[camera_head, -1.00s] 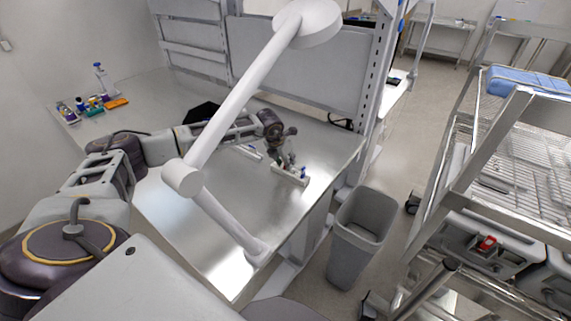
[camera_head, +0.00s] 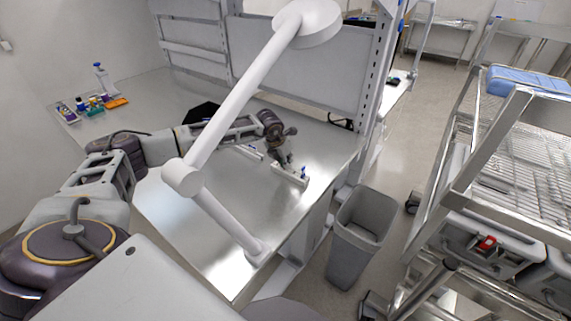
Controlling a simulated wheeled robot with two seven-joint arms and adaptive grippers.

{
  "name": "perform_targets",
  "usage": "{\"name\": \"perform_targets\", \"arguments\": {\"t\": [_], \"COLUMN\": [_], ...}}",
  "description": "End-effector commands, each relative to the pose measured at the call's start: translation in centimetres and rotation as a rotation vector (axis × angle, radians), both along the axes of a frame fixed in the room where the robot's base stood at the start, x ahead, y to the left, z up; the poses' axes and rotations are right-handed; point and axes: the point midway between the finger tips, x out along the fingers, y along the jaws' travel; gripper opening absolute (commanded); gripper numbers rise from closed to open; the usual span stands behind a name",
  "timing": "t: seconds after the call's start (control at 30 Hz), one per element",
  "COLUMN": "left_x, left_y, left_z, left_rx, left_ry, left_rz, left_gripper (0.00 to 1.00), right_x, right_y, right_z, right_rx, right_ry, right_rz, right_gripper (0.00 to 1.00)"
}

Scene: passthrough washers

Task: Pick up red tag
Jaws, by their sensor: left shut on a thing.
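My left gripper (camera_head: 284,163) is over the steel table, at a small white holder (camera_head: 291,176) near the table's right side. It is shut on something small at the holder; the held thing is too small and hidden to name. Small blue pieces show at the holder's ends. I cannot make out a red tag there. A small red piece (camera_head: 487,243) shows on a grey box under the wire cart at the right, well away from the gripper; I cannot tell whether it is a tag. My right gripper is not in view.
A white lamp arm (camera_head: 236,90) crosses in front of the steel table (camera_head: 190,235). Bottles and small coloured items (camera_head: 92,103) stand at the table's far left. A grey bin (camera_head: 359,235) stands right of the table, near the wire cart (camera_head: 520,150). The table's front is clear.

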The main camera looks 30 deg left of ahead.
Motion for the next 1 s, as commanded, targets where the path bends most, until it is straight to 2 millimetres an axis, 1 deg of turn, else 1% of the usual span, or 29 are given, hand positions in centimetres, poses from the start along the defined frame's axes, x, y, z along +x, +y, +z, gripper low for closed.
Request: {"name": "perform_targets", "arguments": {"t": [0.17,0.37,0.47,0.8,1.0], "left_x": [0.0,0.1,0.1,0.0,0.0], "left_y": [0.0,0.0,0.0,0.0,0.0], "left_z": [0.2,1.6,2.8,7.8,9.6], "left_rx": [0.000,0.000,0.001,0.000,0.000], "left_ry": [-0.001,-0.002,-0.002,-0.002,-0.001], "left_rz": [0.000,0.001,0.000,-0.001,-0.001], "left_gripper": [0.00,0.00,0.00,0.00,0.00], "right_x": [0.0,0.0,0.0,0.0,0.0], "right_y": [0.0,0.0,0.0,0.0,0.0], "right_z": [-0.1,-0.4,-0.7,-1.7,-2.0], "right_rx": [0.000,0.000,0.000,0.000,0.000], "right_ry": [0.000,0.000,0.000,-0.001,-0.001], "right_rz": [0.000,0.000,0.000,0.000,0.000], "right_gripper": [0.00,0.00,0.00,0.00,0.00]}}
